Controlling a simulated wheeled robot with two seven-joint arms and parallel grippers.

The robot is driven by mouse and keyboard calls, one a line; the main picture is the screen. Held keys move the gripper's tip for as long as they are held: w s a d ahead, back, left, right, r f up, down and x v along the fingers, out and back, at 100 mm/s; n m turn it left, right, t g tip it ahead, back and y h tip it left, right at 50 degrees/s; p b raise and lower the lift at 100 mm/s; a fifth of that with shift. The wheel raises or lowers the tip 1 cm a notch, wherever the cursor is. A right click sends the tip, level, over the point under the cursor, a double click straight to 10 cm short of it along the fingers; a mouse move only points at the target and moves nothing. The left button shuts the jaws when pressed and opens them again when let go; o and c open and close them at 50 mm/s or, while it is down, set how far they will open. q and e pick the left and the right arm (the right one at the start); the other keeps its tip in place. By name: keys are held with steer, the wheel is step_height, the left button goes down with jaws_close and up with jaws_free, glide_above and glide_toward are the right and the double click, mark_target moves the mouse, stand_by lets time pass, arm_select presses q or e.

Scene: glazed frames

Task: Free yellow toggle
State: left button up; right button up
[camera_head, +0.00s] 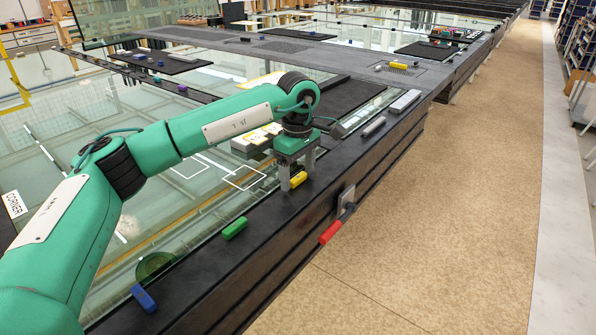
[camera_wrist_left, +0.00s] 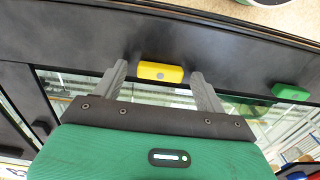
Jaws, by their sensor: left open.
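The yellow toggle (camera_head: 298,179) is a small block on the black frame rail, under my left gripper (camera_head: 292,181). In the left wrist view the yellow toggle (camera_wrist_left: 161,72) lies across the rail, with a grey round spot on its face. The two grey fingers of my left gripper (camera_wrist_left: 160,78) stand apart, one on each side of it. The fingers look open, with a gap to the toggle at each side. I cannot tell the height of the fingertips over the rail. My right gripper is not in view.
A green toggle (camera_head: 235,228) and a blue toggle (camera_head: 144,298) sit on the same rail nearer me. A red-handled tool (camera_head: 331,232) hangs at the rail's outer side. Grey blocks (camera_head: 405,102) lie farther along. The brown floor (camera_head: 450,220) at the right is clear.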

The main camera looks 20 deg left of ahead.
mark_target(298, 177)
arm_select(q)
step_height(298, 177, up, 14)
stand_by(0.4)
stand_by(0.3)
